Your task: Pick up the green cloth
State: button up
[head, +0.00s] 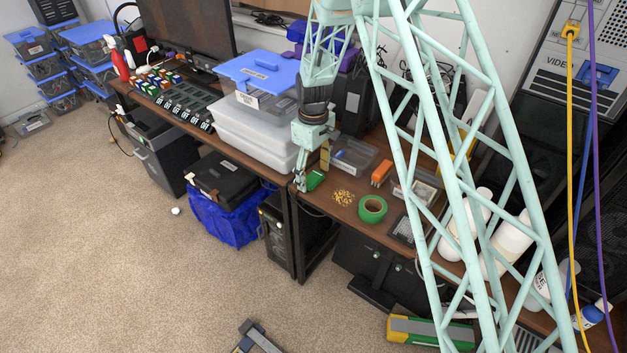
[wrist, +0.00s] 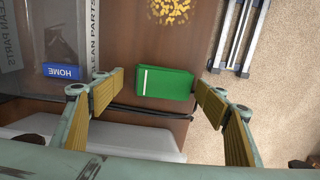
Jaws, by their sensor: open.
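The green cloth (wrist: 165,84) looks like a folded flat block with a white stripe near one end. It lies on the brown desk, near the desk's edge, and also shows in the head view (head: 316,179), partly hidden by my gripper. My gripper (wrist: 156,92) is open, with one yellow-padded finger on each side of the cloth in the wrist view. The right finger is close to the cloth's end; a wider gap lies on the left. I cannot tell how far above the desk the fingertips are.
Yellow bits (head: 343,197), a green tape roll (head: 372,209) and an orange object (head: 381,173) lie on the desk to the right. Clear bins with a blue lid (head: 255,70) stand left. A dark cable (wrist: 150,111) runs beside the cloth.

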aim_at(313, 176)
jog(key=shift+c, duration=0.5)
jog(key=c, duration=0.8)
jog(key=shift+r, duration=0.1)
jog(key=shift+r+p, duration=0.5)
jog(key=shift+r, duration=1.2)
jog(key=s+d, duration=0.1)
jog(key=s, duration=0.4)
jog(key=s+d+r+p, duration=0.1)
jog(key=s+d, duration=0.1)
jog(key=s, duration=0.3)
jog(key=s+d, duration=0.2)
jog(key=s, duration=0.3)
jog(key=shift+s+r+p, duration=0.1)
jog(key=shift+r+p, duration=0.1)
jog(key=shift+p, duration=0.1)
jog(key=shift+o, duration=1.1)
jog(key=c, duration=0.4)
